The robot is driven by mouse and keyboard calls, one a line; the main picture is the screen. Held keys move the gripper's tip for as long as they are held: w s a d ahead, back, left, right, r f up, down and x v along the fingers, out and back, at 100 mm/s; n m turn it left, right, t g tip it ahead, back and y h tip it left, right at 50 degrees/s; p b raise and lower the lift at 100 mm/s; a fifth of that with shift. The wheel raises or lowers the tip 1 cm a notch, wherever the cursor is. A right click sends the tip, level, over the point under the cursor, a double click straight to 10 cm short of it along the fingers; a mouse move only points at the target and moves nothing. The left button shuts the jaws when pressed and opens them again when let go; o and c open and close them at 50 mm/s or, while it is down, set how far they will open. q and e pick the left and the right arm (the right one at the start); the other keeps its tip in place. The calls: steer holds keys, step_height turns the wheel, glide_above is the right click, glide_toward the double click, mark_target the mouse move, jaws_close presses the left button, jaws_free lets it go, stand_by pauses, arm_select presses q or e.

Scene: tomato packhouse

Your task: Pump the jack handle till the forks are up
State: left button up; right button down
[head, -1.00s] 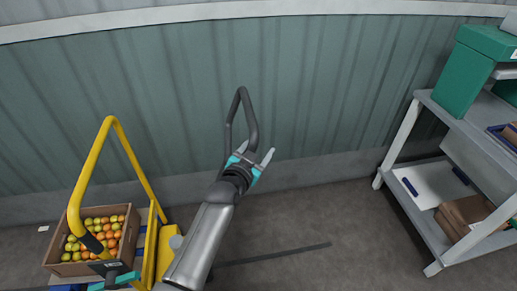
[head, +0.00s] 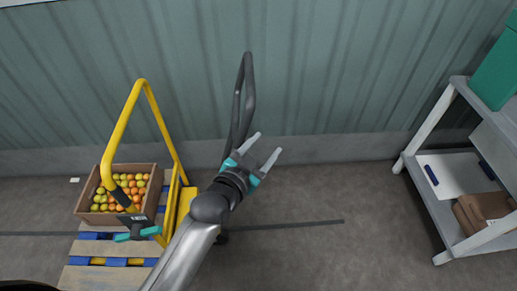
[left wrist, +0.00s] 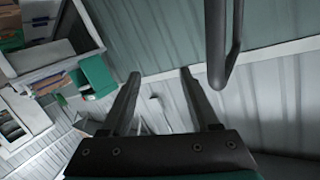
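The jack handle, a tall black loop (head: 248,75), stands up in front of the green wall in the head view, its lower part hidden behind my left gripper. The yellow jack body (head: 184,207) is partly hidden by my left arm. My left gripper (head: 269,142) is open and empty, just right of the loop's lower part and apart from it in the picture; how far in depth I cannot tell. In the left wrist view the loop's rounded end (left wrist: 218,82) hangs right of the two spread fingers (left wrist: 160,72). My right gripper is not in view.
A yellow tube frame (head: 159,110) rises at left near a crate (head: 92,218) of tomatoes on a wood-and-blue pallet (head: 85,277). A dark box with a teal bar (head: 140,233) sits low there. A grey shelf unit (head: 420,130) stands right. The floor between is clear.

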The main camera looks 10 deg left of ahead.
arm_select(q)
steer(key=shift+v, duration=1.1)
steer(key=shift+a, duration=0.15)
